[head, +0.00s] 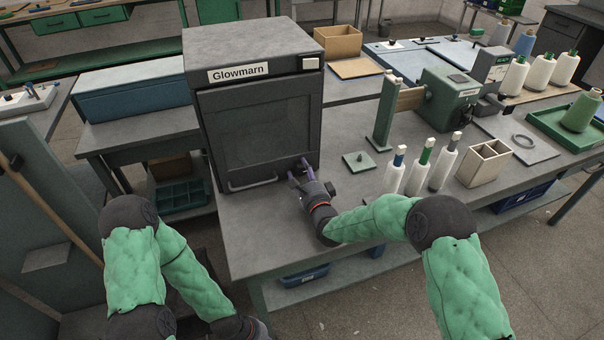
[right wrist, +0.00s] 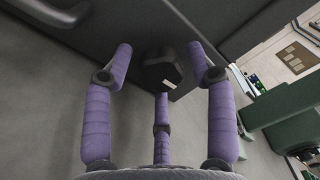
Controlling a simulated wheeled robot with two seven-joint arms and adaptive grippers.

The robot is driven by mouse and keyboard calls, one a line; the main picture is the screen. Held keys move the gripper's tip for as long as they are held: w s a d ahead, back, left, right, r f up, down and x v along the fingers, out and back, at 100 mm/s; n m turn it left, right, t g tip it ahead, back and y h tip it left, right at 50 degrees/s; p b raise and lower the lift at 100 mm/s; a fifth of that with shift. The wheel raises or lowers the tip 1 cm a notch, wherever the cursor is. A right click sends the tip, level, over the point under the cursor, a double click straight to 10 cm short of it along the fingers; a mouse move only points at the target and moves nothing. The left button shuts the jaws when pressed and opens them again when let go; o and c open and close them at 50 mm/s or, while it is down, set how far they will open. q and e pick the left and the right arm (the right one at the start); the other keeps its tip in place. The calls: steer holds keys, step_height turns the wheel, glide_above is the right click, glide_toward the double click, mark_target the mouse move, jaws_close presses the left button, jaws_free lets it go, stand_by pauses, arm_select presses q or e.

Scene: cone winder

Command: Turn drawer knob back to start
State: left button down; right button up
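The dark knob (right wrist: 160,70) sits on the front of the grey Glowmarn cabinet (head: 262,130), at the lower right of its front. A small white mark shows on the knob's lower part in the right wrist view. My right gripper (head: 299,172) is at that corner. In the right wrist view its purple fingers (right wrist: 160,58) are spread, one on each side of the knob, with a third finger below. I see gaps between the side fingertips and the knob. In the head view the fingers hide most of the knob. My left arm hangs at the lower left, its fingers out of frame.
A bar handle (head: 252,184) runs along the cabinet front, left of the knob. Several thread cones and a cream divided box (head: 484,163) stand on the grey table (head: 345,215) to the right. A green post (head: 385,112) stands on a plate nearby.

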steer(key=c, duration=0.7)
steer(key=shift+c, duration=0.2)
steer(key=shift+n, duration=3.4)
steer(key=o, duration=1.1)
steer(key=shift+a, duration=0.1)
steer(key=shift+o, duration=0.2)
